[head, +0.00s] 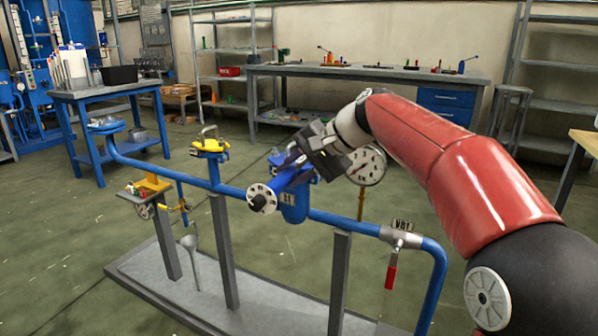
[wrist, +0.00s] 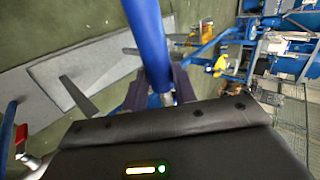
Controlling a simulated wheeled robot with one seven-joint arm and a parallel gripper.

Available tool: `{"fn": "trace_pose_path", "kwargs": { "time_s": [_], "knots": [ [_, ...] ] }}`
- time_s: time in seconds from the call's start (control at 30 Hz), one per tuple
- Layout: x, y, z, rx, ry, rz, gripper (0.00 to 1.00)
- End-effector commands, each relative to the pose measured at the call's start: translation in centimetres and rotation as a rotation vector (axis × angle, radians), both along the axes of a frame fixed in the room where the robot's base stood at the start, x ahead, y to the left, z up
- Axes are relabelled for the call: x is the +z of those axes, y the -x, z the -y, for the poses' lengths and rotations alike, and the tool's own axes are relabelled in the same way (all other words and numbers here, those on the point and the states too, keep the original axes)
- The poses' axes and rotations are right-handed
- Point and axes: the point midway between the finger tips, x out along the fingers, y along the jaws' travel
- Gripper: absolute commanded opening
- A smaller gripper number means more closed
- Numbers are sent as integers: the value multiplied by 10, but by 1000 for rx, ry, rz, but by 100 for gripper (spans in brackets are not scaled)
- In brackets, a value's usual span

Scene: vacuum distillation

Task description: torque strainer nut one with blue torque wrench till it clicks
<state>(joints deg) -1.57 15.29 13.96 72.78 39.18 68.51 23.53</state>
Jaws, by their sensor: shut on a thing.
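In the wrist view the wrench (wrist: 148,45) runs up from between the fingers (wrist: 158,88). The blue strainer (head: 294,210) stands on the blue pipe directly below the wrench and gripper. The strainer's top and its nuts are mostly hidden behind the gripper and wrench. I cannot tell whether the wrench sits on nut one.
A round gauge (head: 366,166) stands close right of my gripper. A yellow valve (head: 210,147) is on the pipe to the left. A red-handled valve (head: 391,270) hangs at the right. A blue cart (head: 110,92) and a workbench (head: 370,74) stand behind, with open floor between.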

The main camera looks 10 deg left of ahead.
Motion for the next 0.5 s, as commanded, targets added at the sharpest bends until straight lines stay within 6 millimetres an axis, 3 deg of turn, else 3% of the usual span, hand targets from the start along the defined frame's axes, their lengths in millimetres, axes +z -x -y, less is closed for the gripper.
{"fn": "trace_pose_path", "kwargs": {
  "time_s": [0.23, 0.5],
  "knots": [
    [3, 0, -2, -10, -2, 4, 0],
    [4, -6, -22, -130, -1, 3, 0]
  ]
}}
